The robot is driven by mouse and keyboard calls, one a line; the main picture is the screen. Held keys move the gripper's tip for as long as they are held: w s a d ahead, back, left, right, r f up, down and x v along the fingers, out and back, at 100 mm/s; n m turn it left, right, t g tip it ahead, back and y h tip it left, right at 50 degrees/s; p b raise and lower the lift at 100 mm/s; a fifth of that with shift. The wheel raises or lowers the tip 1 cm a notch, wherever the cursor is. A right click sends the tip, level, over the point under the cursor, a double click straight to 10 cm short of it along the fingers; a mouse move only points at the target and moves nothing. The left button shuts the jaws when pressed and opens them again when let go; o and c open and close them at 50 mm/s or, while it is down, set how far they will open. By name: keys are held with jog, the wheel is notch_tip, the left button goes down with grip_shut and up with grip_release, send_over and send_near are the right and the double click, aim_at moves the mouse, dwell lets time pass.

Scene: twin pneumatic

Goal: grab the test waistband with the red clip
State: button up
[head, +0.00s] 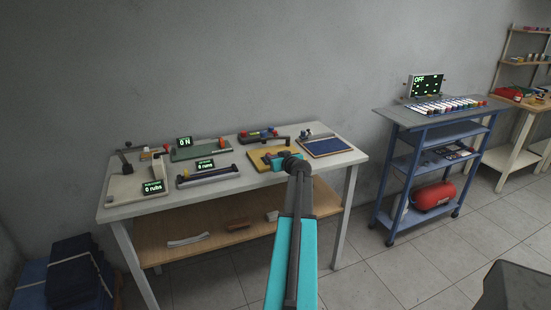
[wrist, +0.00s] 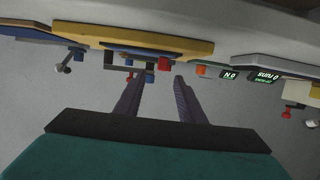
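My gripper (wrist: 160,82) is open in the wrist view, with two dark fingers apart and nothing seen between them. In the head view my teal wrist (head: 287,155) is over the yellow board (head: 260,163) on the workbench; my arm covers part of that area. The yellow board also shows in the wrist view (wrist: 190,46), beyond the fingertips. A small red part (wrist: 163,64) shows near the fingertips, by the yellow board. I cannot tell whether it is the red clip. I cannot clearly make out a waistband in either view.
The workbench (head: 125,212) holds several small test rigs and displays. A blue panel (head: 327,147) lies at its right end. Its lower shelf (head: 160,258) bears a pale curved strip (head: 188,240). A blue cart (head: 412,123) with a red tank (head: 434,196) stands right, across open floor.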

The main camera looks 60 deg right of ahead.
jog(key=shift+p+x, duration=0.9)
jog(key=shift+x, duration=1.3)
jog(key=shift+a, duration=0.1)
grip_shut()
